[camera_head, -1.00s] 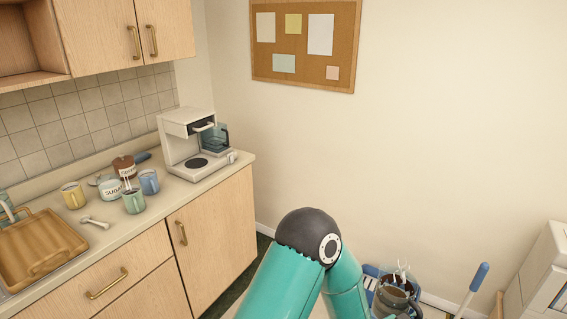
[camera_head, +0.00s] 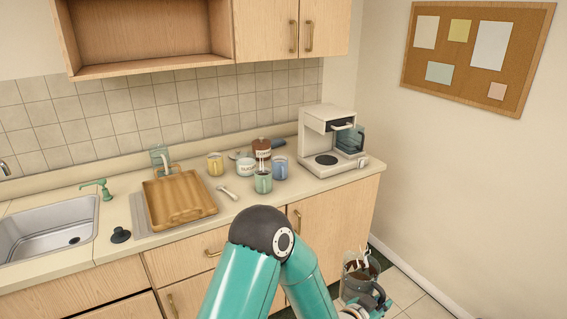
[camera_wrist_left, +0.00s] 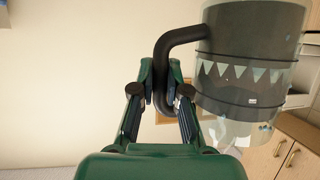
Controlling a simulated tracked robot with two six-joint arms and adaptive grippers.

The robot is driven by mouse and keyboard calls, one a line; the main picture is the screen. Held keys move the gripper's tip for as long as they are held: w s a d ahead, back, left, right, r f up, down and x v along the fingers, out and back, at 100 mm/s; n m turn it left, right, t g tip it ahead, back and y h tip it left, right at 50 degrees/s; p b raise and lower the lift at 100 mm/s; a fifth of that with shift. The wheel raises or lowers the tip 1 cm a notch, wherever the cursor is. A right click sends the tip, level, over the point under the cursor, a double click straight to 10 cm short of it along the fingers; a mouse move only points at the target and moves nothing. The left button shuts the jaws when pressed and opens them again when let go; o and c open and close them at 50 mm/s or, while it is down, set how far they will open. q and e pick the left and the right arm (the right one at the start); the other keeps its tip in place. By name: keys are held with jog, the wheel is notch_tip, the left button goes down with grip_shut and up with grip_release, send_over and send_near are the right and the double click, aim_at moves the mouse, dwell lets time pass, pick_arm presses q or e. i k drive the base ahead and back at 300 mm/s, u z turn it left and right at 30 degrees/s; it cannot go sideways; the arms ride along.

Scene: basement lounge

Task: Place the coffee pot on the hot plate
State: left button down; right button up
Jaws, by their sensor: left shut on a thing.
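The coffee pot (camera_head: 352,282), clear glass with dark bands and a black handle, is held low in front of the cabinets at the lower right of the head view. In the left wrist view the pot (camera_wrist_left: 250,65) fills the upper right, with its handle between the fingers. My left gripper (camera_wrist_left: 161,80) is shut on that handle. The coffee maker (camera_head: 324,117) stands at the counter's right end. Its round black hot plate (camera_head: 326,160) is bare. My right gripper is not in view.
Mugs, such as the green one (camera_head: 263,183), and jars stand left of the coffee maker. A wooden tray (camera_head: 180,197) and the sink (camera_head: 45,232) are further left. A spoon (camera_head: 229,192) lies near the front. The counter edge (camera_head: 340,184) lies between pot and machine.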

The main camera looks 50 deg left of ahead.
aim_at(331, 161)
jog(key=z, duration=0.55)
jog(key=i, duration=0.1)
jog(key=u, duration=1.5)
